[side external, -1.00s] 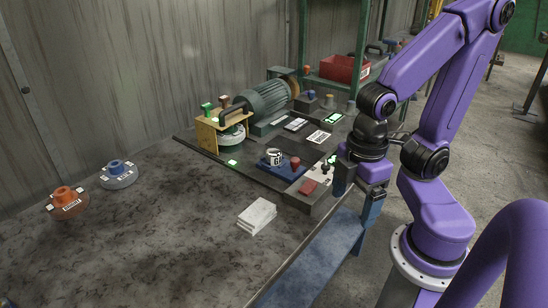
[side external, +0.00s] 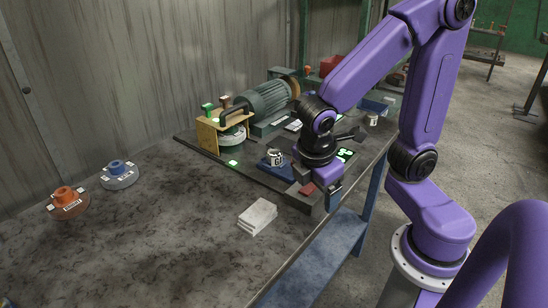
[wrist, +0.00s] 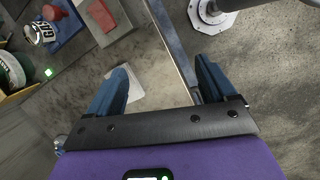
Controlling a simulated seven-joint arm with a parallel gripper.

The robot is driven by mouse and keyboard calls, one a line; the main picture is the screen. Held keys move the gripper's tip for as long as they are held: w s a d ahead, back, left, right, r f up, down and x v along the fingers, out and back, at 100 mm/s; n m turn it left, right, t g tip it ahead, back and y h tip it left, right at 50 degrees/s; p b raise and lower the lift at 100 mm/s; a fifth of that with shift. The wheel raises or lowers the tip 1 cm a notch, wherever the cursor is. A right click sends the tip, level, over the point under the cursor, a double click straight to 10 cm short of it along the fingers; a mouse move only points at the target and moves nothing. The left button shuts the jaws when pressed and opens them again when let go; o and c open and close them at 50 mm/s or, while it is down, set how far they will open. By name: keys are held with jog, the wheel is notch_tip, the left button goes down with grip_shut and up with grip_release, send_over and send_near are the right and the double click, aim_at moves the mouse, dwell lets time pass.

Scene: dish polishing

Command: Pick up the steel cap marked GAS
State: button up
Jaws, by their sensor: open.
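The steel cap (side external: 274,157) stands on a blue block (side external: 267,167) near the bench's front edge, its dark lettering partly readable. In the wrist view the cap (wrist: 42,32) lies at the upper left, with GAS lettering on its side. My gripper (side external: 326,200) is just right of the cap in the side view, apart from it, near the bench's front edge. In the wrist view its two blue fingers (wrist: 160,82) are spread wide with nothing held between them. My wrist hides part of the bench behind it.
A red pad (side external: 306,189) lies beside my gripper. A red knob (wrist: 52,12) stands by the cap. A white folded stack (side external: 257,216) lies in front. A green motor (side external: 263,101) and a wooden frame (side external: 208,136) stand behind. The left bench is mostly clear.

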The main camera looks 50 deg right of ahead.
jog(key=w+d+f+n+t+h, duration=0.1)
jog(key=w+f+n+h, duration=0.3)
jog(key=w, duration=0.6)
jog(key=w+n+t+h, duration=0.15)
jog(key=w+h, duration=0.35)
jog(key=w, duration=0.5)
jog(key=h, duration=0.1)
send_near(271, 155)
jog(key=shift+n+g, duration=0.25)
jog(key=shift+g, duration=0.1)
jog(key=x, duration=0.5)
jog(key=shift+d+f, duration=0.1)
jog(key=shift+d, duration=0.2)
jog(key=shift+w+x, duration=0.2)
jog(key=shift+x, duration=1.15)
jog(key=shift+w+x, duration=0.2)
jog(key=shift+x, duration=1.15)
jog(key=c, duration=1.3)
